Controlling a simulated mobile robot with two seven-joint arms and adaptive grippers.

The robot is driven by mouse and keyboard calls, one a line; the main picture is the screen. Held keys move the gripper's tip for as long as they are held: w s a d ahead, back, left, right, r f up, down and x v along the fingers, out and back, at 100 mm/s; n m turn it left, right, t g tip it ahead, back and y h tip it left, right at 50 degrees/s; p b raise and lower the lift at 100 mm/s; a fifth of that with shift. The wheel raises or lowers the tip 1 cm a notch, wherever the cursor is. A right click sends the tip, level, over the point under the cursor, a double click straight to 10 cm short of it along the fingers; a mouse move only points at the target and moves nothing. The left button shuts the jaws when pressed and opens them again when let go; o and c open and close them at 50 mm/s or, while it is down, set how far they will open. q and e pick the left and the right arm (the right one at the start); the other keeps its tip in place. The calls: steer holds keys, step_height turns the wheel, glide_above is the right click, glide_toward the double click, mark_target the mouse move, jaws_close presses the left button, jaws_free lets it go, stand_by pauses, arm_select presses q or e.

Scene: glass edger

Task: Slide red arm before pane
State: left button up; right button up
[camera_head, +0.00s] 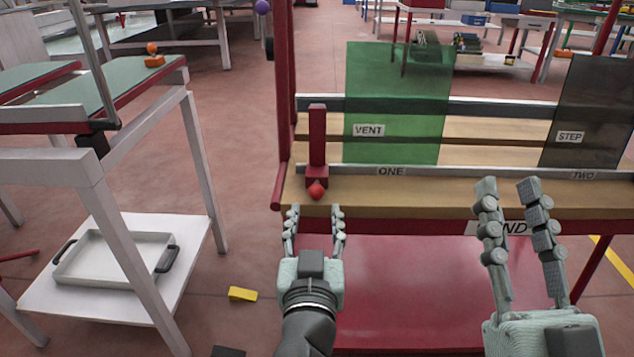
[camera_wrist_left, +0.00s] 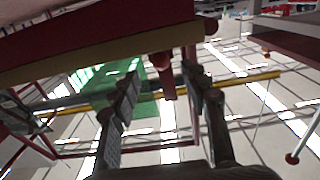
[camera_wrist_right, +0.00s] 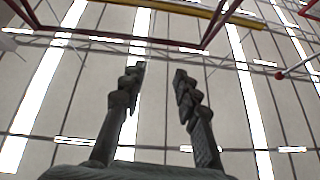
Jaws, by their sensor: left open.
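The red arm (camera_head: 317,140) stands upright at the left end of the rack's wooden shelf, with a round red knob (camera_head: 316,190) at its base front. The green glass pane (camera_head: 398,105), labelled VENT, stands to its right above the ONE label. A dark pane (camera_head: 588,115), labelled STEP, stands further right above TWO. My left gripper (camera_head: 316,212) is open just in front of and below the knob, apparently not touching it. The red arm also shows in the left wrist view (camera_wrist_left: 163,72), between the fingers. My right gripper (camera_head: 512,190) is open and empty in front of the shelf, right of centre.
The rack's red post (camera_head: 284,90) rises left of the red arm. A white side table (camera_head: 60,185) stands at left, with a tray (camera_head: 112,258) on its lower shelf. A yellow block (camera_head: 242,294) lies on the floor. The shelf between arm and green pane looks clear.

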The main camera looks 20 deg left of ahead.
mark_target(316, 197)
arm_select(q)
steer(key=x, duration=0.7)
steer(key=shift+w+a+p, duration=0.1)
steer(key=shift+p, duration=0.2)
jaws_close()
